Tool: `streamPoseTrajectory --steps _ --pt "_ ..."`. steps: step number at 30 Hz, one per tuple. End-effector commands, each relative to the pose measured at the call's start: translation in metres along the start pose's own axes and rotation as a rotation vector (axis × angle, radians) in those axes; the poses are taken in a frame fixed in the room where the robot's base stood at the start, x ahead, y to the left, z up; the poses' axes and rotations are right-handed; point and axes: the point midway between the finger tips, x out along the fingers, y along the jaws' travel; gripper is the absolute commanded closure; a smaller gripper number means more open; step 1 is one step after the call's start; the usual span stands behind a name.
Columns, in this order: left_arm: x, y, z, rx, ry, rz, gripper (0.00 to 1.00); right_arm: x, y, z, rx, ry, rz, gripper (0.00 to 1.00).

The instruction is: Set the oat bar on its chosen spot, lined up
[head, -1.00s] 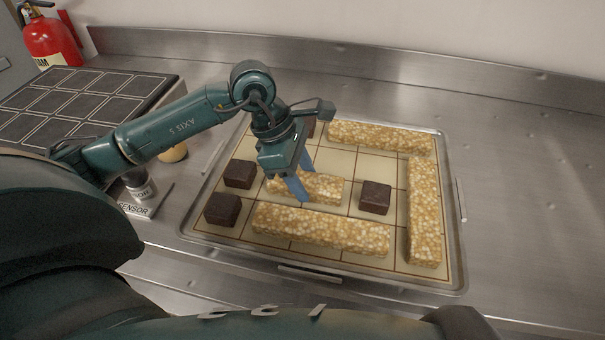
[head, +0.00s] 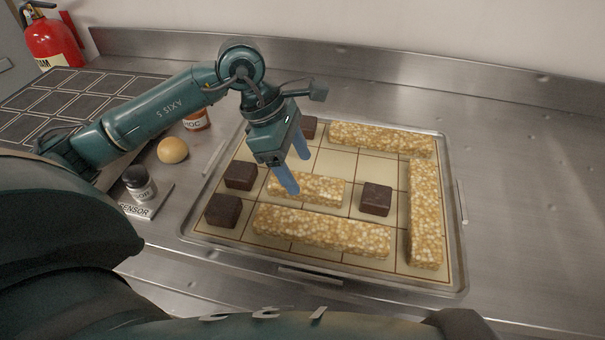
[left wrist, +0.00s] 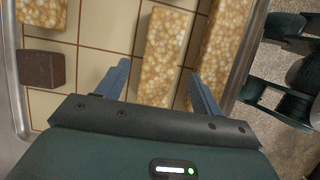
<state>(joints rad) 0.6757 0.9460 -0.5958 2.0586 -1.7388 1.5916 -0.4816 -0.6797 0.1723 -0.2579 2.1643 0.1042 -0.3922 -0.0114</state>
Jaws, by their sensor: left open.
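A short oat bar (head: 325,189) lies flat on the gridded tray (head: 213,175), left of centre and roughly parallel to the long front oat bar (head: 320,231). My left gripper (head: 296,165) is open and empty, above and just behind the short bar's left end. In the left wrist view the short bar (left wrist: 166,45) lies below and between the spread blue fingers (left wrist: 155,80), with the long bar (left wrist: 213,52) beside it. Two more long oat bars lie on the tray, one at the back (head: 380,138) and one along the right (head: 424,215). My right gripper is not in view.
Dark brown blocks stand on the tray at left (head: 240,175), front left (head: 223,210), back (head: 308,127) and right of the short bar (head: 375,199). A bun (head: 173,150), jars (head: 140,184) and a dark gridded board (head: 70,100) are left. The right counter is clear.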

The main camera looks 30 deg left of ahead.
Motion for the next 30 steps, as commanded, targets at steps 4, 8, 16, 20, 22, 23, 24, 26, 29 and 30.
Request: streamPoseTrajectory --steps 4,8,16,20,22,23,24,26,29,30 --pt "-0.036 0.001 0.0 0.0 -0.001 0.007 0.33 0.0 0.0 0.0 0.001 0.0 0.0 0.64" --pt "-0.06 0.001 0.0 -0.001 -0.001 0.005 0.33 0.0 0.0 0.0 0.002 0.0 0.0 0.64" --pt "-0.083 0.0 0.0 -0.001 -0.001 0.001 0.33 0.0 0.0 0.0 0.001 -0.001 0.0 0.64" --pt "-0.084 0.0 0.0 -0.001 -0.002 0.0 0.33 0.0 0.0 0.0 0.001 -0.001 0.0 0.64" --pt "-0.083 0.0 0.0 -0.001 -0.002 0.0 0.33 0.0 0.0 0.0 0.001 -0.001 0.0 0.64" --pt "-0.083 0.0 0.0 -0.001 -0.002 0.0 0.33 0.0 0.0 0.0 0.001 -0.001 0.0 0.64" --pt "-0.083 0.0 0.0 -0.001 -0.002 0.0 0.33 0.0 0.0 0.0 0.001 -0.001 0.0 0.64" --pt "-0.083 0.0 0.0 -0.001 -0.002 0.0 0.33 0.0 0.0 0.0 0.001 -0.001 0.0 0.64" --pt "-0.083 0.0 0.0 -0.001 -0.002 0.0 0.33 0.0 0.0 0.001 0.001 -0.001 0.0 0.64" --pt "-0.083 0.0 0.0 -0.001 -0.002 0.0 0.33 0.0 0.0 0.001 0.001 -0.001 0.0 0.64"
